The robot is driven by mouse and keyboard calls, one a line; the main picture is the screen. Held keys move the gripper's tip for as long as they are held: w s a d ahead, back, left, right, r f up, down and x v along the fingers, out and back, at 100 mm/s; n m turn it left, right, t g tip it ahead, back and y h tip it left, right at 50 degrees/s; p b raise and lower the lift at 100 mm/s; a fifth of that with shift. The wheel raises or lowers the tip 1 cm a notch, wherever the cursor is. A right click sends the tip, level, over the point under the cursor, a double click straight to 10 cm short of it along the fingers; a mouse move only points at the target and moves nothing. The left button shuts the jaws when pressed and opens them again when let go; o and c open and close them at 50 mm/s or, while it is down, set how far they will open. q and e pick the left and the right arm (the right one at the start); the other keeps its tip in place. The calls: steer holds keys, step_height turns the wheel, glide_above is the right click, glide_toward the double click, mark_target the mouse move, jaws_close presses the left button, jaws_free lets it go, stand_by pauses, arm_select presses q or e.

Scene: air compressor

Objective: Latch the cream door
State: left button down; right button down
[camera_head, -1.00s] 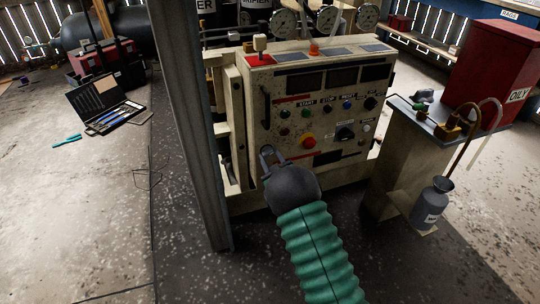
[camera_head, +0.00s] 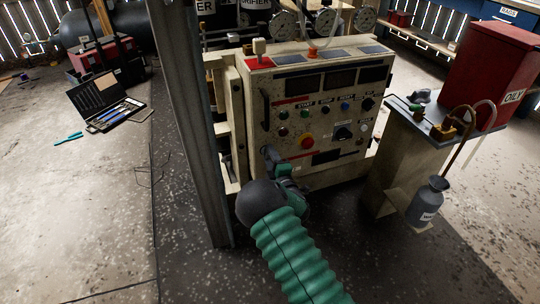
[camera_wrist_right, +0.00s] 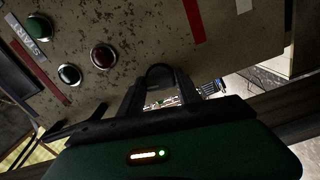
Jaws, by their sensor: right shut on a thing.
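The cream door (camera_head: 330,92) is the worn, speckled front panel of the compressor cabinet, with gauges, buttons and lamps; its face also shows in the wrist view (camera_wrist_right: 140,40). A black vertical handle (camera_head: 265,110) is on its left side. My right gripper (camera_head: 271,155) is at the door's lower left, below that handle. In the wrist view its two dark fingers (camera_wrist_right: 160,85) close around a dark rounded part (camera_wrist_right: 160,72) near the door's edge. The exact shape of that part is hard to tell. My left gripper is not in view.
A grey upright post (camera_head: 190,130) stands close to the left of the cabinet. An open tool case (camera_head: 108,102) lies on the floor at left.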

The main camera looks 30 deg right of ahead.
steer(key=shift+a+f+n, duration=0.2)
steer(key=shift+a+n, duration=0.1)
steer(key=shift+n, duration=0.8)
steer(key=c, duration=0.8)
jaws_free()
steer(key=shift+w, duration=0.1)
steer(key=shift+c, duration=0.2)
steer(key=shift+d+r+p, duration=0.1)
steer(key=shift+p, duration=0.2)
steer(key=p+v, duration=0.6)
steer(key=v, duration=1.1)
steer(key=shift+d, duration=0.15)
